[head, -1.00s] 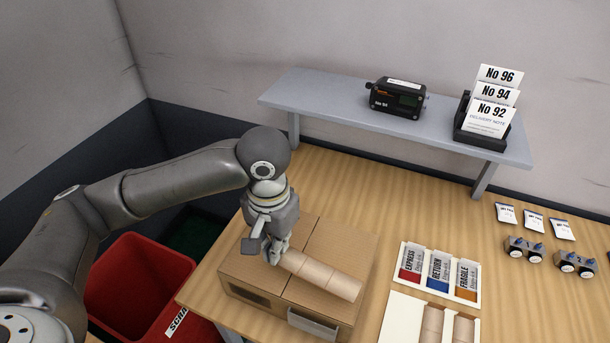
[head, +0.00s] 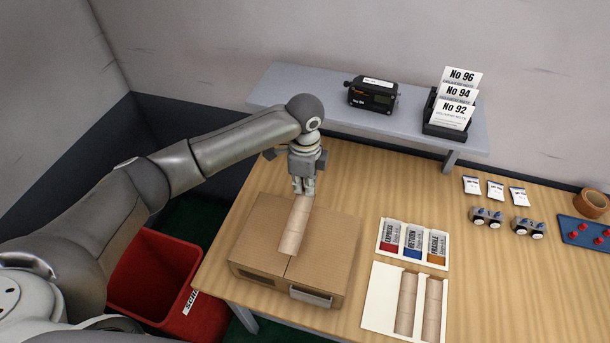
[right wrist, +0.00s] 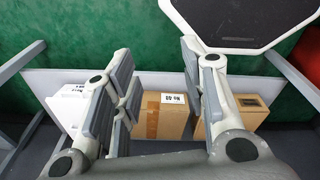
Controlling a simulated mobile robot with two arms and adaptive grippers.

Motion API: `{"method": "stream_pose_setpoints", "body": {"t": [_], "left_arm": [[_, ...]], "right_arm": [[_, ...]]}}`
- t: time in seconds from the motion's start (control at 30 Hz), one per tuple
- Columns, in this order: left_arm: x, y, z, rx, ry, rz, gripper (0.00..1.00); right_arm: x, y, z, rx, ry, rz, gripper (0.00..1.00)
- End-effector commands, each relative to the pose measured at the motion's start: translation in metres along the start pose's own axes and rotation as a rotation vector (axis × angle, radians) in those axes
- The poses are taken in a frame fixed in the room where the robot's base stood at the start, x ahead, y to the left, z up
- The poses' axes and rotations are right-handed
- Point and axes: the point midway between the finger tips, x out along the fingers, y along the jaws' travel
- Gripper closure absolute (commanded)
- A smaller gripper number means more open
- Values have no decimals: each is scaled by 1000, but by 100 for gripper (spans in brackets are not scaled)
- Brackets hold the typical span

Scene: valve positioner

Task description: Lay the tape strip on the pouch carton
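The pouch carton (head: 332,255) is a brown cardboard box at the front left of the wooden table, with a seam across its top. My left gripper (head: 302,190) is over the carton's far edge, shut on the far end of a tan tape strip (head: 292,230). The strip runs from the fingers towards the front of the carton, roughly along the seam. I cannot tell whether it touches the top. Two similar strips (head: 406,304) lie in a white tray (head: 379,298) right of the carton. My right gripper (right wrist: 155,85) is open and empty in the right wrist view.
A grey shelf (head: 300,98) at the back holds a black device (head: 371,94) and a note holder (head: 447,130). A label tray (head: 414,263) stands right of the carton. A red bin (head: 150,270) stands left of the table. The right wrist view shows boxes (right wrist: 168,120) below.

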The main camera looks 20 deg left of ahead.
Motion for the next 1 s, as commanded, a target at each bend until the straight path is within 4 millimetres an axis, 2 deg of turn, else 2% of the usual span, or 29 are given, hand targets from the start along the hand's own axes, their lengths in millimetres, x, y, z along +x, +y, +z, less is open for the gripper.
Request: {"method": "stream_pose_setpoints", "body": {"t": [0.1,0.27,0.8,1.0], "left_arm": [[1,-2,0,33,0,0,100],[9,-2,0,39,0,0,100],[64,-2,0,37,0,-1,100],[78,-2,0,36,0,-2,100]], "right_arm": [[-2,-6,-2,1,2,-7,60],[6,-11,-2,2,3,-13,60],[66,-5,5,0,1,-4,60],[81,-3,7,1,1,-1,60]]}}
